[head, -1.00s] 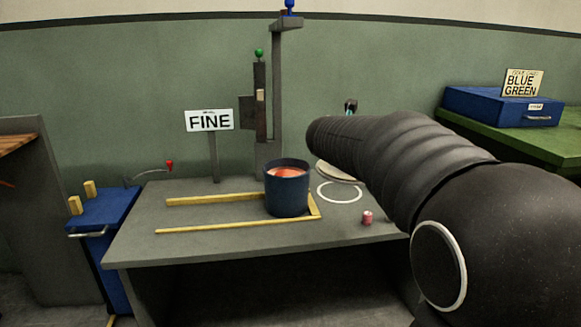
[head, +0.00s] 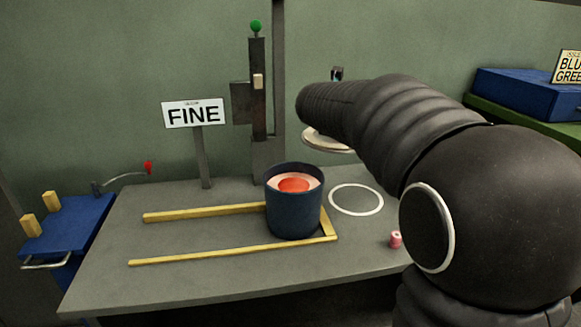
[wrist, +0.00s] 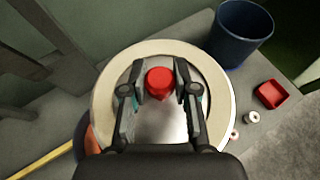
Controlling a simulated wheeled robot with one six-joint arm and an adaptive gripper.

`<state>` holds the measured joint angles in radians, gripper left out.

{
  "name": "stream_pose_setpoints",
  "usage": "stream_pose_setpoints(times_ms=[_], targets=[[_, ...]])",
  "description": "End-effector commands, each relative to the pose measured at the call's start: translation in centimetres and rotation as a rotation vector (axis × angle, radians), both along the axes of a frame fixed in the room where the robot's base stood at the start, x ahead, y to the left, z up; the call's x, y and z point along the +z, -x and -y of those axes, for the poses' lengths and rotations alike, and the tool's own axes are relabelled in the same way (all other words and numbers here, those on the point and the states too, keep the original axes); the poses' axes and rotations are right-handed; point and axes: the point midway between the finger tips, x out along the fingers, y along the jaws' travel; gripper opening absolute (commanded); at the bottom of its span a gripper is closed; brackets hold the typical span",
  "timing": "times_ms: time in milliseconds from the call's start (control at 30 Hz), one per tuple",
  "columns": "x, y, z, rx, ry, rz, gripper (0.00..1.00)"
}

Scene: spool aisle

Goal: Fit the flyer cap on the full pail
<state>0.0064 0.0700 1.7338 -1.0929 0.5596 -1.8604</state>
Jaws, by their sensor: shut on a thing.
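The flyer cap (wrist: 113,82) is a round disc with a cream rim, a metallic middle and a red knob (wrist: 160,80). My gripper (wrist: 160,88) is shut on that knob. In the head view the cap (head: 322,142) hangs level above the table, behind the pail and slightly to its right, partly behind my arm. The full pail (head: 293,215) is dark blue, upright and open, with a pale ring and red-orange middle inside. The cap and pail are apart. In the wrist view the cap hides most of the pail, showing only an orange and blue edge at lower left.
Yellow rails (head: 205,213) flank the pail's place on the grey table (head: 100,285). A white ring (head: 334,206) marks bare table. A pink spool (head: 395,240) stands near the right. The FINE sign (head: 194,113) and a column (head: 279,70) rise behind. Another blue pail (wrist: 235,48) and red tray (wrist: 271,93) lie rightward.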

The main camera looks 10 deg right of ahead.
Motion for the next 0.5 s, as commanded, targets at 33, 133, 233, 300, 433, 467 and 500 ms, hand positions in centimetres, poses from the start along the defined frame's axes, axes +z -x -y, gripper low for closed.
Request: stream_pose_setpoints(times_ms=[33, 133, 233, 300, 433, 467, 500], targets=[[-0.6, -0.1, -0.6, 0.001, 0.000, 0.000, 0.00], [-1.8, -0.4, -2.3, 0.002, 0.001, -0.002, 0.00], [-3.0, -0.8, -4.3, 0.002, 0.001, -0.002, 0.00], [-3.8, -1.0, -5.6, 0.001, 0.001, -0.003, 0.00], [-5.2, -1.4, -8.1, 0.001, 0.001, -0.003, 0.00], [-5.5, -1.5, -8.7, 0.003, 0.000, -0.001, 0.00], [-5.8, -1.6, -9.2, 0.002, 0.001, -0.002, 0.00]])
